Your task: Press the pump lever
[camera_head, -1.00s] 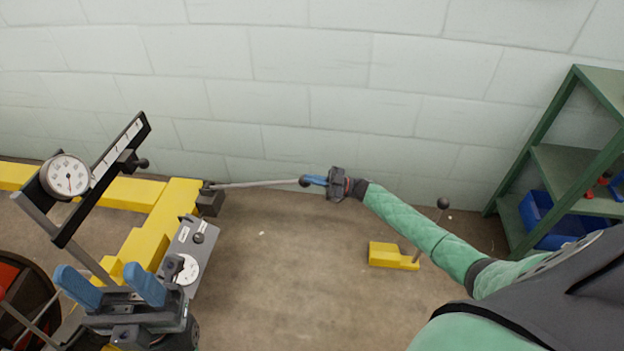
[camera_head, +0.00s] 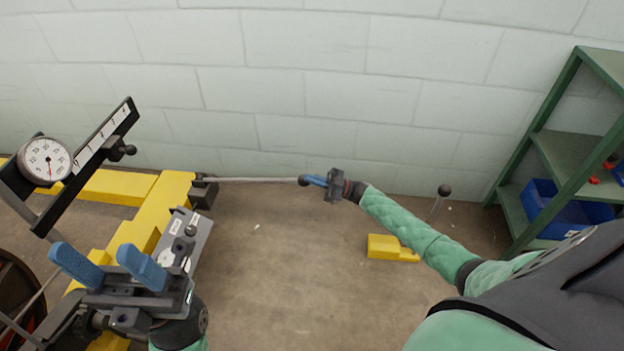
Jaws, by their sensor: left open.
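The pump lever (camera_head: 250,179) is a long thin grey rod with a dark ball knob (camera_head: 303,181) at its right end. It runs nearly level from a dark pivot block (camera_head: 203,194) on the yellow frame. My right gripper (camera_head: 312,181) is at the knob, its blue fingers seen edge-on and overlapping, so their gap is hidden. My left gripper (camera_head: 108,262) is open and empty at the lower left, its two blue fingers apart, in front of the yellow frame (camera_head: 155,215).
A round dial gauge (camera_head: 45,160) and a black slotted bar (camera_head: 100,152) stand at the left. A grey control box (camera_head: 196,243) is just beyond my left gripper. A yellow block (camera_head: 385,247) is on the floor below my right arm. Green shelving (camera_head: 570,160) with a blue bin (camera_head: 540,200) stands right.

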